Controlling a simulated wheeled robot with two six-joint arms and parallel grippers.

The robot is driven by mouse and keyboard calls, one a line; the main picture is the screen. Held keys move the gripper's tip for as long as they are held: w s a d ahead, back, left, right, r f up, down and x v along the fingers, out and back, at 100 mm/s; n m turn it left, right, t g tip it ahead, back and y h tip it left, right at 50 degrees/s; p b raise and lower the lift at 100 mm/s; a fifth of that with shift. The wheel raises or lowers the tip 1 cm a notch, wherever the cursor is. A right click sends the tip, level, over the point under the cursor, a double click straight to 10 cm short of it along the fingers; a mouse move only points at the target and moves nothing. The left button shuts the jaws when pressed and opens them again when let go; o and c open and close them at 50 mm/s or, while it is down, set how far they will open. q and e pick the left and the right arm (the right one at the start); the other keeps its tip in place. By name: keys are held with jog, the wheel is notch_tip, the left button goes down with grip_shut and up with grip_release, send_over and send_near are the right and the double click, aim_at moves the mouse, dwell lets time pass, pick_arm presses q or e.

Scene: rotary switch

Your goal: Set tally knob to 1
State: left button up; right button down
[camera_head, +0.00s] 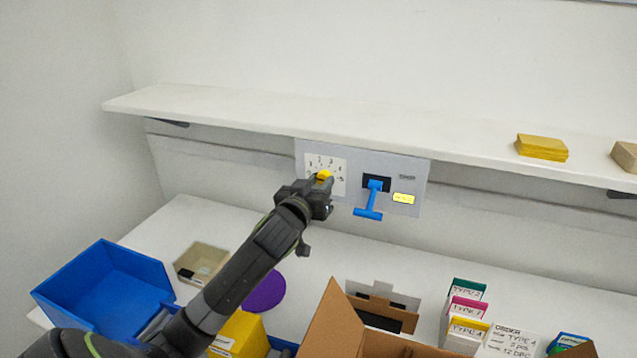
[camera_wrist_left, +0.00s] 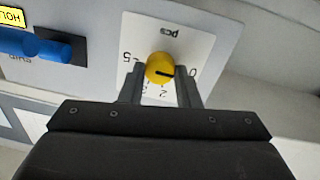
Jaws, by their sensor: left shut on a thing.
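The yellow tally knob (camera_head: 324,175) sits on a white dial plate (camera_head: 339,165) on the grey panel under the shelf. My left gripper (camera_head: 320,186) is at the knob and hides part of the dial. In the left wrist view, which is upside down, the knob (camera_wrist_left: 160,66) is between the two fingers, and the left gripper (camera_wrist_left: 162,84) is shut on it. The knob's black line lies nearly level, with one end toward the 0 mark. The 5 is on the opposite side, and the 1 seems hidden by a finger. My right gripper is not in view.
A blue lever (camera_head: 370,200) sticks out just right of the dial, near a lit yellow label (camera_head: 403,198). The shelf (camera_head: 250,112) overhangs the panel. A blue bin (camera_head: 100,285), a cardboard box (camera_head: 335,325) and upright labelled cards (camera_head: 467,305) stand on the table below.

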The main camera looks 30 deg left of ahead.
pick_arm(q)
jog(key=m+p, duration=0.2)
jog(key=m, duration=0.1)
jog(key=shift+r+p, duration=0.2)
jog(key=shift+p, duration=0.2)
jog(key=shift+f+m+g+p, duration=0.1)
jog(key=shift+m+g+p, duration=0.2)
jog(key=shift+m+p, duration=1)
jog(key=shift+m+b, duration=0.3)
jog(key=shift+m, duration=0.2)
jog(key=o, duration=1)
jog(key=shift+c, duration=0.2)
jog(key=shift+s+d+f, duration=0.1)
jog(key=shift+s+d, duration=0.05)
jog(key=shift+s, duration=0.35)
jog(key=s+d+b, duration=0.3)
jog(key=s, duration=1.3)
jog(key=shift+r, duration=0.35)
